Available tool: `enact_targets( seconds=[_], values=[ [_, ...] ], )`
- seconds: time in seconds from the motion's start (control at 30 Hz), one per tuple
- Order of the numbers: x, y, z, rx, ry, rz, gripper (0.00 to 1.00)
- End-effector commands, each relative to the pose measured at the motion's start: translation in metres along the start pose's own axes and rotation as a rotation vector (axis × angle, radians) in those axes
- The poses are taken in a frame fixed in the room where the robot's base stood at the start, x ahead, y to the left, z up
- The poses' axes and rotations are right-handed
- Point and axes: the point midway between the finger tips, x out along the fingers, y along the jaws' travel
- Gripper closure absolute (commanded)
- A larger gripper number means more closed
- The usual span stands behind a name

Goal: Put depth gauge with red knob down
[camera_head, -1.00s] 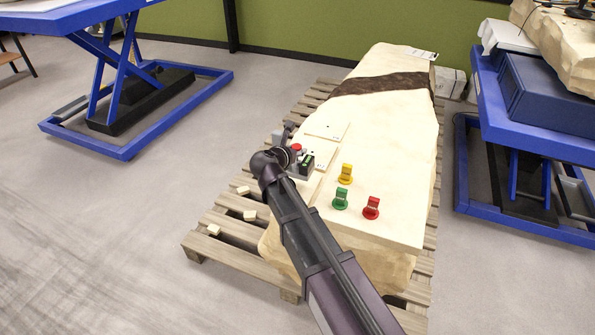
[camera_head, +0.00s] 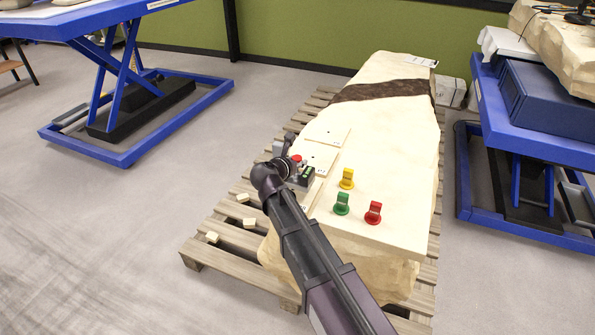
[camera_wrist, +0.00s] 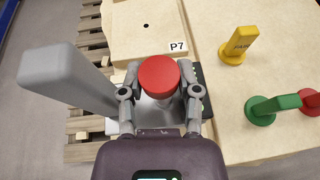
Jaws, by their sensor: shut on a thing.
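The depth gauge has a round red knob (camera_wrist: 158,77) on a grey body; the knob also shows in the head view (camera_head: 297,158). My gripper (camera_wrist: 160,92) is shut on the gauge, with one finger on each side just below the knob. In the head view my gripper (camera_head: 288,165) is at the left edge of the pale stone block (camera_head: 385,135). A thick grey bar (camera_wrist: 65,80) rises at left in the wrist view. The gauge's underside is hidden, so I cannot tell whether it touches the surface.
A pale board marked P7 (camera_wrist: 140,28) with a hole lies just beyond the gauge. Yellow (camera_head: 347,178), green (camera_head: 341,204) and red (camera_head: 373,213) tagged pieces stand on the block to the right. A wooden pallet (camera_head: 225,255) lies beneath. Blue lift tables flank it.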

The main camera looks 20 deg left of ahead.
Motion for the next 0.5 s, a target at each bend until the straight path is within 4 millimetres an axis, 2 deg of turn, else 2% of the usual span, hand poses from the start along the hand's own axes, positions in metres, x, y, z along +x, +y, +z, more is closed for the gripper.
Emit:
enact_targets(
  seconds=[0.5],
  values=[
    [0.013, -0.001, -0.030, 0.000, -0.002, 0.000, 1.00]
  ],
)
